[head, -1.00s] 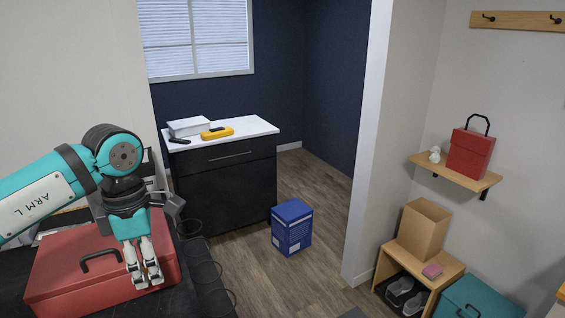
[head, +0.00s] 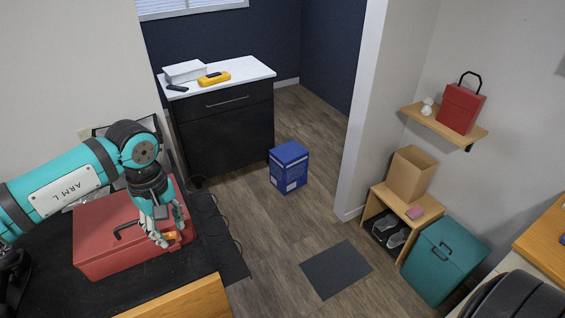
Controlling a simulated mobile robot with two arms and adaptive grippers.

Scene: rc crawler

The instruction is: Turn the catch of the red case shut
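The red case (head: 105,235) lies lid up on the black bench at the left, with a black handle on top. A small orange catch (head: 170,236) shows at its right front edge. My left gripper (head: 173,236) is over that edge, its pale fingers apart with the catch between them. I cannot tell whether the fingers touch the catch. The gripper covers part of the case's right side. My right gripper is not in view.
A wooden edge (head: 185,300) lies in front of the black bench (head: 220,265). Another red box with a handle (head: 461,108) stands on the wall shelf. A blue box (head: 288,167) and a dark mat (head: 335,269) are on the floor. A teal box (head: 443,262) stands at the right.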

